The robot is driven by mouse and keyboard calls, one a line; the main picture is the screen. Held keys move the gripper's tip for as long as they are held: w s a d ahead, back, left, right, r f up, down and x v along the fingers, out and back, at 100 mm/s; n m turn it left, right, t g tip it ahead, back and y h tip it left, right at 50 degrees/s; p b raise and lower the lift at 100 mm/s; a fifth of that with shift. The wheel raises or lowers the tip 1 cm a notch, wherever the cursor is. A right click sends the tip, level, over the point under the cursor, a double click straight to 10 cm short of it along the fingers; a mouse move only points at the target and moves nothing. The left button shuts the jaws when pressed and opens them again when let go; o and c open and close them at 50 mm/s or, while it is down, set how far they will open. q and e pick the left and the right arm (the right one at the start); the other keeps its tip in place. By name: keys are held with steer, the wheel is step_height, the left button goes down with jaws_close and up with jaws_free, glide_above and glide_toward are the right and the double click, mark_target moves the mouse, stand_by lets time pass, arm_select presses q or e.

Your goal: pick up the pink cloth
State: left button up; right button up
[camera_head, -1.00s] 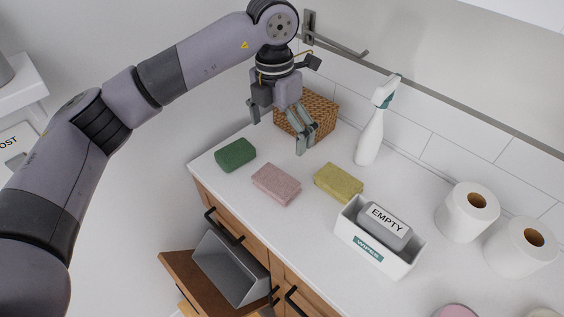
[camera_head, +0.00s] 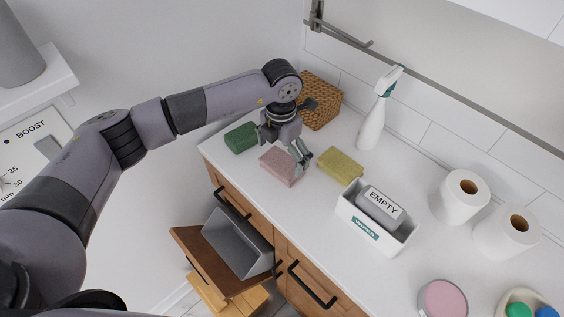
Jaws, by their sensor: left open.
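The pink cloth (camera_head: 278,168) is a small folded block lying flat on the white counter, between a green cloth (camera_head: 240,138) on its left and a yellow cloth (camera_head: 340,166) on its right. My left gripper (camera_head: 283,160) is open, with its fingers pointing down over the pink cloth. It hides part of the cloth's back and right side. I cannot tell whether the fingers touch it. My right gripper is not in view.
A wicker basket (camera_head: 322,100) and a spray bottle (camera_head: 373,125) stand behind. A white wipes box (camera_head: 345,217) holds a grey pack marked EMPTY. Paper rolls (camera_head: 461,198) stand at the right. Below the counter, a drawer (camera_head: 200,262) with a grey bin (camera_head: 238,243) is open.

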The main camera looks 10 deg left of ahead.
mark_target(281, 163)
arm_select(q)
step_height(281, 163, down, 4)
steer(key=shift+w+p, duration=0.15)
steer(key=shift+p, duration=0.5)
steer(key=shift+c, duration=0.4)
steer(key=c, duration=0.8)
